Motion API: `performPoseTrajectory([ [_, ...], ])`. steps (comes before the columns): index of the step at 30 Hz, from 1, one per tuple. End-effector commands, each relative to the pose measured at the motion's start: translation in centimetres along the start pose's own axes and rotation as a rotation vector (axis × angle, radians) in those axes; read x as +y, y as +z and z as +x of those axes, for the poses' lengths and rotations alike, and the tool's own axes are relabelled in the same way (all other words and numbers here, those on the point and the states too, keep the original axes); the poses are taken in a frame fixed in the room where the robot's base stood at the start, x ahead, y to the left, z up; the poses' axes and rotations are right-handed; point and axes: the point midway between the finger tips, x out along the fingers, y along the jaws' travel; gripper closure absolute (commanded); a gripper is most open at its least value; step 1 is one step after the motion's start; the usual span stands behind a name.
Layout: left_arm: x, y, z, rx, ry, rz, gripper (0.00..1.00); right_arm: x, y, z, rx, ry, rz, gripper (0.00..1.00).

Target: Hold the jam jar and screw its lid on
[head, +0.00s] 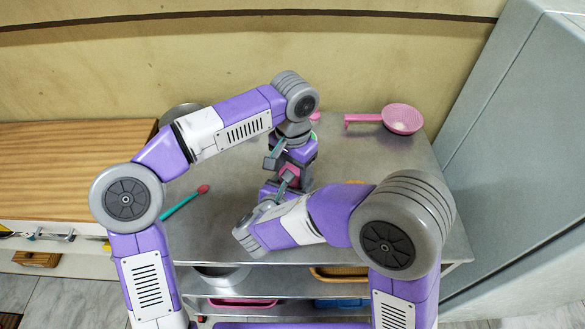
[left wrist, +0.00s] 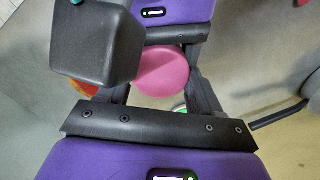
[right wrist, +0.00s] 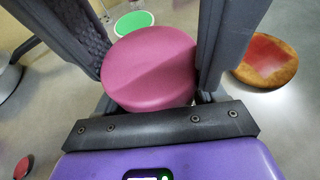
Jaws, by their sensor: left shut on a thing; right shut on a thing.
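A pink, round-edged piece (head: 291,170) is between my two grippers above the metal table; I cannot tell whether it is the jar, its lid or both together. My left gripper (head: 283,166) is shut on it, coming from the far side. In the left wrist view the pink piece (left wrist: 163,72) shows between the dark fingers. My right gripper (head: 278,188) is shut on it from the near side. In the right wrist view the pink piece (right wrist: 150,68) fills the space between the fingers. The seam between jar and lid is hidden.
A green-and-white round thing (right wrist: 133,22) and an orange-brown piece (right wrist: 268,60) lie on the table. A teal-handled spoon (head: 184,202) lies at the left. A grey cabinet (head: 515,130) stands right of the table.

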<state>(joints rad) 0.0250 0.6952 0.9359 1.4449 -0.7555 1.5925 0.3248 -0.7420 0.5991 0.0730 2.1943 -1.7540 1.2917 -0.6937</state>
Motion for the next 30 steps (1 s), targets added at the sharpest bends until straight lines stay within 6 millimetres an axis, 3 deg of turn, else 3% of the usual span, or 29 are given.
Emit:
performPoseTrajectory([
  [7,-0.1,0.0,0.0,0.001,-0.001,0.003,0.72,-0.1,-0.1,0.0,0.004,-0.001,-0.001,1.0],
  [8,-0.1,0.0,0.0,0.001,-0.001,0.003,0.32,-0.1,-0.1,0.0,0.004,-0.001,-0.001,1.0],
  [12,-0.1,0.0,0.0,0.001,-0.001,0.002,0.11,-0.1,-0.1,0.0,0.003,-0.001,-0.002,1.0],
  [21,0.0,0.0,-0.2,0.001,-0.001,0.001,0.1,-0.1,-0.1,0.0,0.003,-0.001,-0.002,1.0],
  [30,0.0,-0.1,-3.9,0.003,-0.001,0.001,0.1,-0.1,-0.1,0.0,0.003,-0.001,-0.002,1.0],
])
